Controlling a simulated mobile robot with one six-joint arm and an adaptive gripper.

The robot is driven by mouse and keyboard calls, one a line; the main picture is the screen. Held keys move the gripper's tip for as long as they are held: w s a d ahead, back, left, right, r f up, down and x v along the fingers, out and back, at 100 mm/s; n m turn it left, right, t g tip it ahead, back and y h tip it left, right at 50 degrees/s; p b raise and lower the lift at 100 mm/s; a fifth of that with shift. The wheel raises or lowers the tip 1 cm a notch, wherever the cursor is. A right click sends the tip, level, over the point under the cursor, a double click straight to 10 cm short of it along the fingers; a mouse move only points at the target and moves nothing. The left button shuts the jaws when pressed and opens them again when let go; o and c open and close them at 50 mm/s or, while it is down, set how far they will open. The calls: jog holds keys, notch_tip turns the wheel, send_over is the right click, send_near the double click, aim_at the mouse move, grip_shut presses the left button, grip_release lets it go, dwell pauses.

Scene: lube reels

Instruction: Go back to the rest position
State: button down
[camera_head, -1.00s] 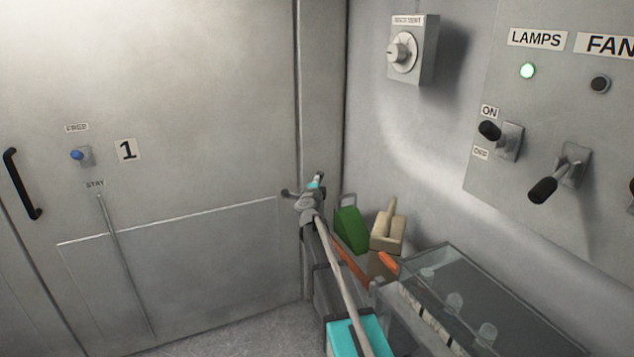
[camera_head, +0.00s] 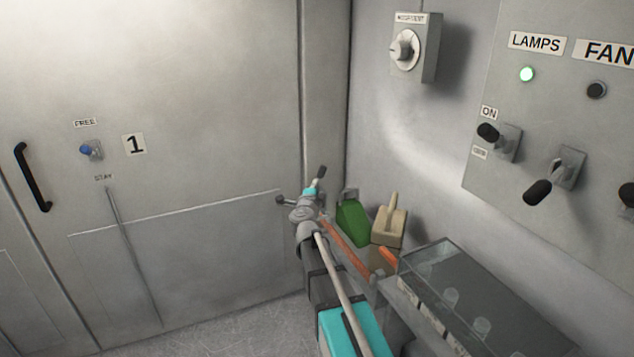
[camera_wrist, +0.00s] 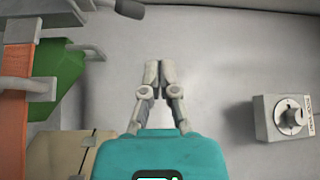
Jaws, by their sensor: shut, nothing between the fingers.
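My gripper (camera_head: 320,172) shows small in the head view, at the end of my arm, in front of the corner beside the door. In the wrist view its two grey fingers (camera_wrist: 153,70) reach out from the teal body with their tips together. Nothing shows between them. The fingers stand in front of the bare grey wall, between a green container on one side and a dial box on the other. No touch with either can be seen.
A green container (camera_head: 352,223), a beige container (camera_head: 388,224) and a clear-topped case (camera_head: 470,290) lie right of my arm. The dial box (camera_head: 416,48) and switch panel (camera_head: 555,110) are on the wall. The door (camera_head: 200,150) with its latch handle (camera_head: 284,198) is at left.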

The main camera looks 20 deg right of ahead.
jog(key=shift+s+a, duration=0.1)
jog(key=shift+s, duration=0.05)
dwell(0.4)
jog(key=s+a+f+n+y, duration=0.2)
jog(key=a+n+y, duration=0.8)
jog(key=a+n, duration=0.1)
jog(key=s+a+f+n+g+y, duration=0.4)
jog(key=s+a+f+n+g, duration=0.15)
jog(key=s+f+n, duration=0.2)
jog(key=s+d+f+n+g+h, duration=0.1)
jog(key=s+f+g+h, duration=0.2)
jog(key=s, duration=0.4)
jog(key=s+d+f+n+g+p, duration=0.1)
jog(key=s+d+f+n+g, duration=0.2)
jog(key=s, duration=0.4)
jog(key=s+f+g+h, duration=0.25)
jog(key=s+g, duration=0.25)
jog(key=s, duration=0.3)
notch_tip(320, 180, up, 20)
jog(key=p, duration=2)
jog(key=shift+w+f, duration=0.25)
jog(key=shift+f, duration=0.1)
